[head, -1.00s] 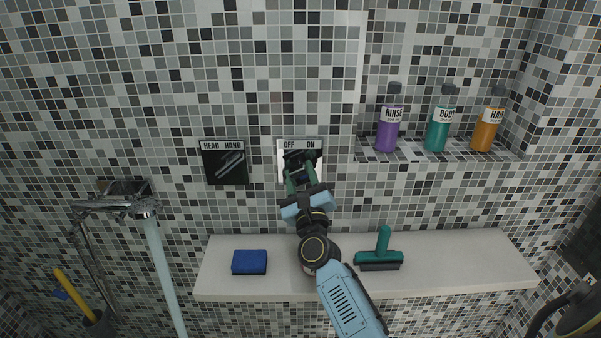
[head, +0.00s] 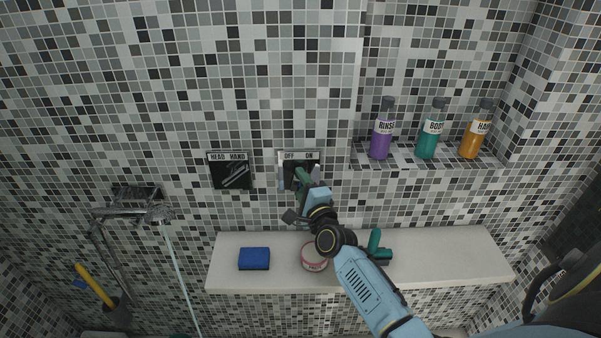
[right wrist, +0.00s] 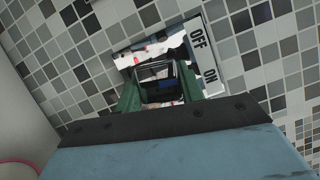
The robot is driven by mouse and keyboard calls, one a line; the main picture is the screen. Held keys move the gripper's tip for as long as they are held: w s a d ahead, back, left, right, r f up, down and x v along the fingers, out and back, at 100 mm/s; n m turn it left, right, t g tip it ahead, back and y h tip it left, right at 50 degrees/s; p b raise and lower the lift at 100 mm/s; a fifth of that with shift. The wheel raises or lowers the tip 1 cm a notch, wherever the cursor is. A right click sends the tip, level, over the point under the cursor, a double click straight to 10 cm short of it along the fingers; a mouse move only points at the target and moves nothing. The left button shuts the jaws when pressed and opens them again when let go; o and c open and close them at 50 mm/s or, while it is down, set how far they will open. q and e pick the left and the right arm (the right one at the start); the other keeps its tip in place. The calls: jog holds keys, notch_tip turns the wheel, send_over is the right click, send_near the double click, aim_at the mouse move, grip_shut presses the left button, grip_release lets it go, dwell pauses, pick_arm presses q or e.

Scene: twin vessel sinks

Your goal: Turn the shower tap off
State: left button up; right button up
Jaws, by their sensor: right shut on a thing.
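In the right wrist view the panel (right wrist: 207,60) shows both OFF and ON. Its dark lever (right wrist: 155,72) stands between my green fingers. My right gripper (head: 301,175) reaches up to the panel and is shut on the lever. It also shows in the right wrist view (right wrist: 158,90). The lever's exact angle is mostly hidden by the fingers. My left gripper is out of view.
A HEAD/HAND panel (head: 230,172) is just left. Below, a ledge (head: 450,255) holds a blue sponge (head: 254,258), a pink tub (head: 313,257) and a green squeegee (head: 376,246). A niche above right holds purple (head: 382,130), teal (head: 430,130) and orange bottles (head: 476,132).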

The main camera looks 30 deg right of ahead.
jog(key=shift+n+g+p, duration=0.4)
jog(key=shift+n+p, duration=0.7)
jog(key=shift+p, duration=0.15)
jog(key=o, duration=1)
jog(key=s+a+b, duration=0.1)
jog(key=s+a, duration=0.1)
jog(key=s, duration=1.1)
jog(key=shift+s, duration=0.15)
jog(key=shift+r, duration=0.1)
